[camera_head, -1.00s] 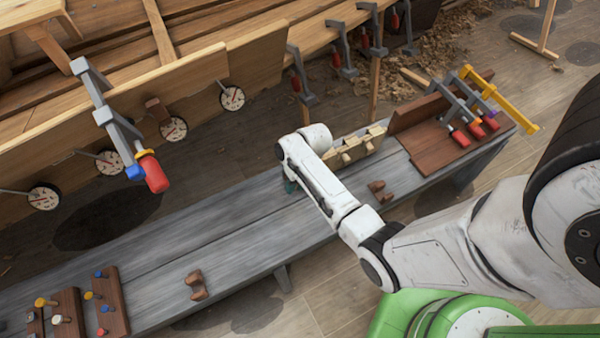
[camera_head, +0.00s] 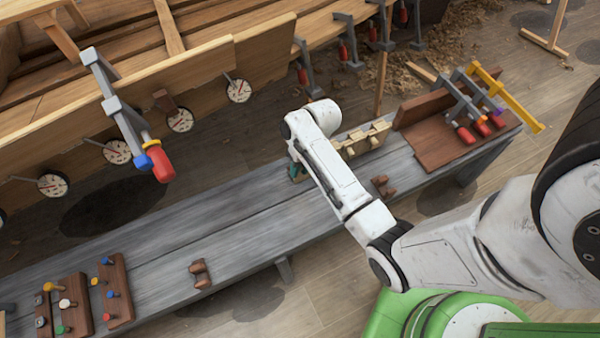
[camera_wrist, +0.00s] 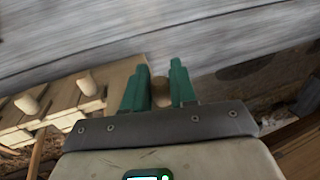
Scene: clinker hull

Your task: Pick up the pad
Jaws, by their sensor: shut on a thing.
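My gripper (camera_wrist: 158,88) has two dark green fingers. They are closed around a small tan-brown piece, seemingly the pad (camera_wrist: 161,85), with its rounded top showing between them in the wrist view. In the head view my gripper (camera_head: 297,173) hangs over the grey bench (camera_head: 240,220), left of the pale wooden rack (camera_head: 362,140). My wrist link hides most of the held piece there. It seems a little above the bench, but the gap is hard to judge.
Paired brown pieces lie on the bench right of my arm (camera_head: 383,186) and toward the left (camera_head: 200,273). The rack also shows in the wrist view (camera_wrist: 85,105), close to my fingers. Mid-bench is clear.

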